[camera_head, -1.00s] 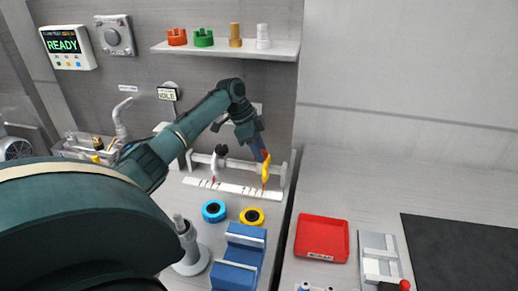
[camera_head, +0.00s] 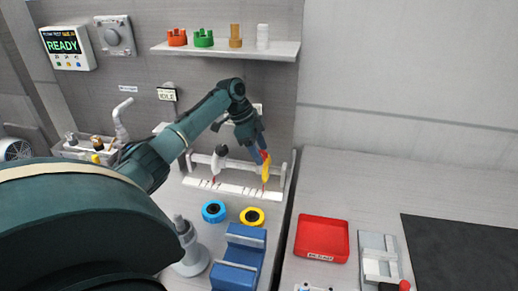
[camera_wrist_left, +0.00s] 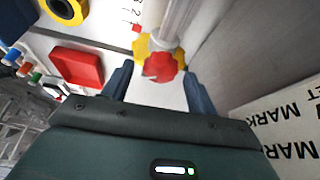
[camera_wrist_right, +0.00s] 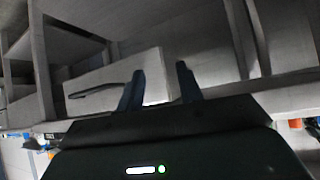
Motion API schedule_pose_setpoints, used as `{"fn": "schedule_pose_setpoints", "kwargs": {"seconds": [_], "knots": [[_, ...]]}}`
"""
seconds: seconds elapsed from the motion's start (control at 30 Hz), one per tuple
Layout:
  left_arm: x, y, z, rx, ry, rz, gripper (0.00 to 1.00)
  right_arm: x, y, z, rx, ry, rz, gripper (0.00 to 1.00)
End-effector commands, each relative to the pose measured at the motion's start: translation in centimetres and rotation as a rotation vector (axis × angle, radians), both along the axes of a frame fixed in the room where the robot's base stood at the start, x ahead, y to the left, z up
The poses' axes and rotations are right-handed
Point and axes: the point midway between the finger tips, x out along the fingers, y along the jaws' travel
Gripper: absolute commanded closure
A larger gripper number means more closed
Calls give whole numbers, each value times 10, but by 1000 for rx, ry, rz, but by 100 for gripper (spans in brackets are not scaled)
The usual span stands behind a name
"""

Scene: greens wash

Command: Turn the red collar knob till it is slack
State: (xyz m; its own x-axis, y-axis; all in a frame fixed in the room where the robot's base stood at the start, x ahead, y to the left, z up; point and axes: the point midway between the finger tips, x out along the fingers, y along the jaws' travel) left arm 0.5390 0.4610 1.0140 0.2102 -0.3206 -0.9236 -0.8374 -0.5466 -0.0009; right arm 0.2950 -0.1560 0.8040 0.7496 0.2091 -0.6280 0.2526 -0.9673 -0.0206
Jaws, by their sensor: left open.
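The red collar knob (camera_wrist_left: 160,66) sits on a yellow collar (camera_wrist_left: 142,46) around a pale rail in the left wrist view. In the head view the red knob (camera_head: 265,155) and yellow collar (camera_head: 266,172) are at the right end of the white rail rig, partly hidden by my gripper. My left gripper (camera_wrist_left: 155,80) is open, one finger on each side of the knob; I cannot tell whether they touch it. It also shows in the head view (camera_head: 261,149). My right gripper (camera_wrist_right: 159,83) is open and empty, in its own wrist view only.
A white collar (camera_head: 219,162) is on the same rail, to the left. Blue (camera_head: 214,211) and yellow (camera_head: 252,216) rings, a blue block (camera_head: 240,257) and a red tray (camera_head: 321,237) stand in front. A shelf (camera_head: 228,49) hangs above.

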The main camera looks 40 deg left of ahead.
Motion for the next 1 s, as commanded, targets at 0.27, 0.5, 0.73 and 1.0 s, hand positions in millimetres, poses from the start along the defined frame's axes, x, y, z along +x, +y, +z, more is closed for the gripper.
{"fn": "schedule_pose_setpoints", "kwargs": {"seconds": [0.27, 0.5, 0.73, 1.0], "knots": [[-2, 5, 12, 2, -3, 0, 42, 0, 0, -3, 1, 0, -1, 64], [-19, 30, 43, 2, 2, 5, 42, 3, 1, -9, 9, -13, -5, 64], [-50, 77, 43, 2, 2, 5, 42, 4, 3, -11, 21, -30, -9, 64], [-72, 111, 45, 0, 0, 1, 42, 4, 8, -11, 32, -40, 1, 64]]}}
